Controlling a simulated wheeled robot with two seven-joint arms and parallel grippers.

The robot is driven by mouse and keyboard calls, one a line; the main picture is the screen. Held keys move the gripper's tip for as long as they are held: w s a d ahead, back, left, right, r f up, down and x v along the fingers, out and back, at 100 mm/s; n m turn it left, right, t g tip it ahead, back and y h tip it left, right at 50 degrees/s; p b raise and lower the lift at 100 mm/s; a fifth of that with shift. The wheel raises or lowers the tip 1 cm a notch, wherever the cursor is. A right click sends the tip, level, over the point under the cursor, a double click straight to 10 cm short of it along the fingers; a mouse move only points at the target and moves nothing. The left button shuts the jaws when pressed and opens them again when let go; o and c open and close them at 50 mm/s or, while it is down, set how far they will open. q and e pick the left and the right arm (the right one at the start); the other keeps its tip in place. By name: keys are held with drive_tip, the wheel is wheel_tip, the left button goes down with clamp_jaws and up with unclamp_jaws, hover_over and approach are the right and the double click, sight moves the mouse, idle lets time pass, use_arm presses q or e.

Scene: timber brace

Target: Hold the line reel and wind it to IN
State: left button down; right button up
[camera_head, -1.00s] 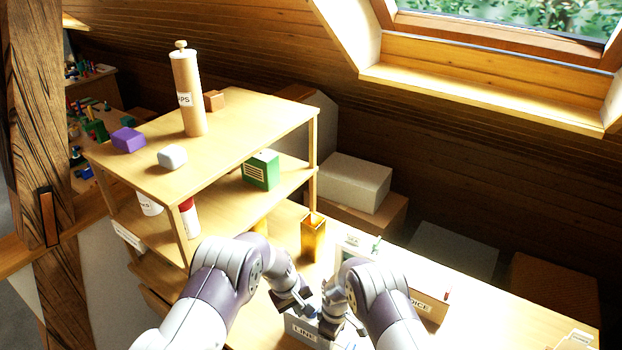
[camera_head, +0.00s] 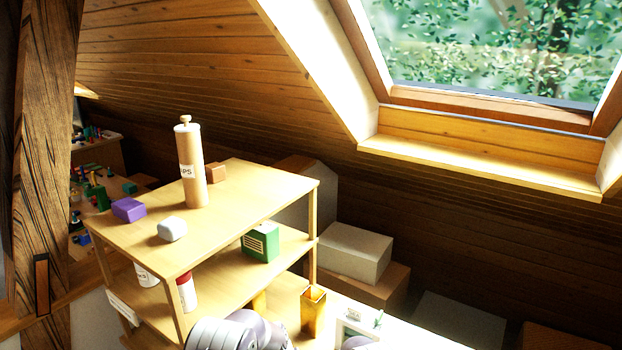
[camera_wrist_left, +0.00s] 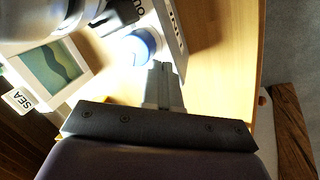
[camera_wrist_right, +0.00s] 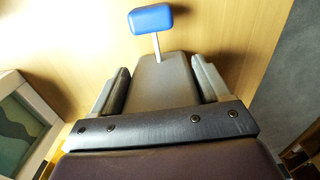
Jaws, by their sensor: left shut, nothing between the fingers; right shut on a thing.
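In the left wrist view, part of a pale box, the line reel (camera_wrist_left: 168,38), shows with black lettering cut off by the edge. A round blue part (camera_wrist_left: 143,44) is beside it. My left gripper (camera_wrist_left: 164,75) is shut and empty, its fingertips close to the blue part; I cannot tell if they touch. In the right wrist view, my right gripper (camera_wrist_right: 162,82) is shut on a grey body (camera_wrist_right: 160,90), apparently the line reel. A blue knob on a thin pale stem (camera_wrist_right: 151,18) stands out beyond it. Both grippers are outside the head view. The reel's setting cannot be read.
A wooden shelf unit (camera_head: 235,178) carries a tall cylinder (camera_head: 191,165), a purple block (camera_head: 129,209), a white block (camera_head: 172,229) and a green box (camera_head: 261,243). A framed picture (camera_wrist_left: 50,72) with a SEA tag is near my left gripper. Boxes (camera_head: 352,253) stand behind.

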use_arm(q)
drive_tip(key=v, duration=0.4)
drive_tip(key=d+v, duration=0.1)
drive_tip(key=shift+w+a+r, duration=0.15)
drive_tip(key=shift+r, duration=0.35)
